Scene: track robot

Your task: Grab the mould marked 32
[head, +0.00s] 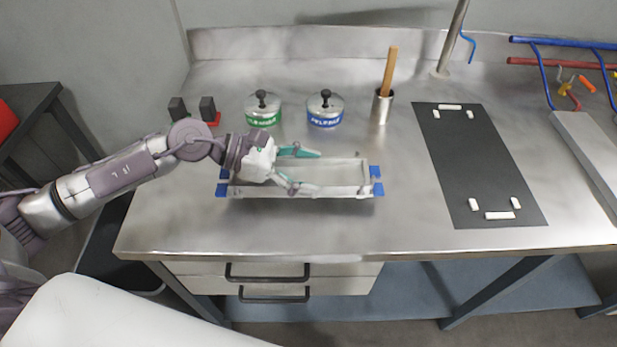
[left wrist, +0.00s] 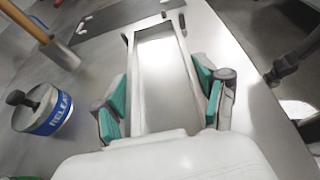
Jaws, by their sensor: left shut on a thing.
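The mould (head: 345,191) is a long, shallow metal tray on the steel bench, with blue pieces at its corners. No number can be read on it. My left gripper (head: 308,171) reaches in from the left over its left half. In the left wrist view the teal finger pads lie against the two long walls of the mould (left wrist: 189,68), one on each side, so the left gripper (left wrist: 164,95) is shut on it. The mould looks level and at or close to the bench top; any small gap is unclear. My right gripper is not in view.
A green-labelled pot (head: 263,110) and a blue-labelled pot (head: 325,110) stand behind the mould, beside a metal cup (head: 381,108) with a wooden handle. A black mat (head: 475,165) with white blocks lies to the right. The bench front is clear, above drawers (head: 270,280).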

